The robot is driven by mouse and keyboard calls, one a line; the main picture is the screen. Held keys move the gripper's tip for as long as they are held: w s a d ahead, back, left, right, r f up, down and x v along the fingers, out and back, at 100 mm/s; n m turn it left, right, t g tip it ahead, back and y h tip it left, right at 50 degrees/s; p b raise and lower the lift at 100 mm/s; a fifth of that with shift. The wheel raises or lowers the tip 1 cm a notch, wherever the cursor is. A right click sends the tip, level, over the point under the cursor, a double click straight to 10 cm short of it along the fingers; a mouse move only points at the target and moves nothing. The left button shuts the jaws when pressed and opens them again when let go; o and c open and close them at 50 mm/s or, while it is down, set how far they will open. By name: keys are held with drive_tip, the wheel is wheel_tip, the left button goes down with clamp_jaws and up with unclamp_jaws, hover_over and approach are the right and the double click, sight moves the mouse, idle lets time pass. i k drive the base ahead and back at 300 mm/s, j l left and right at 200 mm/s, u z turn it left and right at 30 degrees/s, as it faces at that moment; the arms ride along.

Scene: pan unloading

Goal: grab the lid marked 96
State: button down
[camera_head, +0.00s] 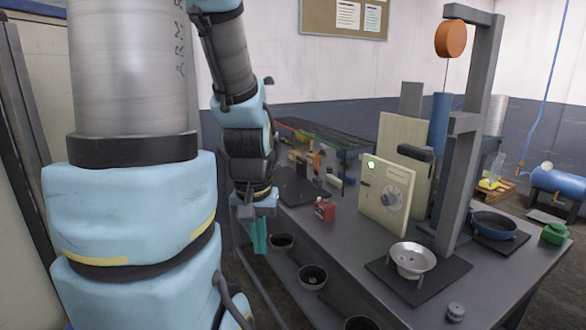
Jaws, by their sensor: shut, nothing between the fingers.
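My gripper (259,236) hangs with teal fingers pointing down, shut and empty, just off the left edge of the grey table (352,238). No marking 96 can be read here, and I cannot tell which thing is the lid. A small grey round piece (456,312) lies near the table's front edge. A silver dish (412,260) sits on a dark mat. A blue pan (493,224) stands farther back on the right.
A cream panel with a dial (386,194) and a tall grey post (470,130) stand on the table. A small red block (325,210) is left of the panel. Dark round containers (313,277) sit below the table's left side. A green object (555,233) is far right.

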sight(425, 260)
drive_tip(key=z, duration=1)
drive_tip(key=i+j, duration=0.1)
drive_tip(key=j, duration=0.2)
drive_tip(key=i+j, duration=0.1)
drive_tip(key=j, duration=0.15)
drive_tip(key=i+j+z, duration=0.1)
drive_tip(key=j, duration=0.2)
